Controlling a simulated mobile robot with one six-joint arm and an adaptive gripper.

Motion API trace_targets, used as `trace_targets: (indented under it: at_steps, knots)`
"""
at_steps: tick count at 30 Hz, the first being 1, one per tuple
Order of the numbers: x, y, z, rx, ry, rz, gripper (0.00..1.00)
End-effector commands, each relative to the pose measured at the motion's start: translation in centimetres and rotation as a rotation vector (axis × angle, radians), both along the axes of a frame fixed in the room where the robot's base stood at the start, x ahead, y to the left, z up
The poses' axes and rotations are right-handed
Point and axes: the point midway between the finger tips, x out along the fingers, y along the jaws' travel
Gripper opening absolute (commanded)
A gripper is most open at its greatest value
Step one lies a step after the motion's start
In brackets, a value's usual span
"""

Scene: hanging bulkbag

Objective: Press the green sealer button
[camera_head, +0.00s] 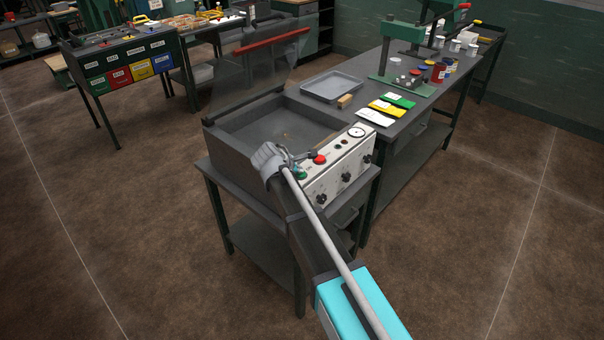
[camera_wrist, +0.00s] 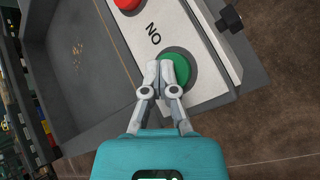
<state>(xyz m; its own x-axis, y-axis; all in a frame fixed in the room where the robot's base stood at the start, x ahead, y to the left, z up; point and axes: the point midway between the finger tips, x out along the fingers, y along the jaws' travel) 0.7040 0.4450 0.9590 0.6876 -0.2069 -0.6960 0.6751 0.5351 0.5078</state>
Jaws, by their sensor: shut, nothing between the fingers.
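The green sealer button (camera_wrist: 178,68) is a round green dome on the white control panel, beside the letters "ON" in the wrist view. In the head view only a bit of the green button (camera_head: 301,174) shows past my arm. My gripper (camera_wrist: 165,64) is shut and empty, its fingertips over the left part of the button in the wrist view. I cannot tell whether the tips touch it. The sealer (camera_head: 240,112) is a grey box with an open tray and a raised clear lid. In the head view my gripper (camera_head: 297,160) is at the panel's left end.
A red button (camera_head: 320,159) sits beside the green one, and it also shows in the wrist view (camera_wrist: 128,4). Black knobs and a gauge (camera_head: 356,131) are on the panel. A grey tray (camera_head: 331,87) and coloured packets (camera_head: 388,107) lie on the bench behind. Floor around the sealer stand is clear.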

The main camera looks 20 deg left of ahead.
Motion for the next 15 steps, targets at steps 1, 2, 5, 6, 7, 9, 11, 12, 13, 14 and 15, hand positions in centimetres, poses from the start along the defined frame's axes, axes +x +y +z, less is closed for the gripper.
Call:
trace_targets:
  at_steps: [1,2,5,6,7,9,11,12,13,14,15]
  knots:
    - [0.02,0.04,-0.03,0.001,0.0,0.0,0.0]
    - [0.02,0.03,-0.04,0.001,0.0,0.0,0.0]
    - [0.02,0.04,0.03,0.001,0.0,0.0,0.0]
    - [0.02,0.04,0.11,0.001,0.0,0.0,0.0]
    - [0.02,0.04,0.2,0.001,0.0,0.0,0.0]
    - [0.03,0.06,0.43,0.001,0.001,-0.001,0.0]
    - [0.04,0.06,0.63,0.001,0.0,0.0,0.0]
    - [0.05,0.07,0.73,0.001,0.0,0.0,0.0]
    - [0.04,0.07,0.8,0.001,0.0,0.0,0.0]
    - [0.05,0.07,0.83,0.001,0.001,0.001,0.0]
    - [0.05,0.07,0.86,0.001,0.001,0.001,0.0]
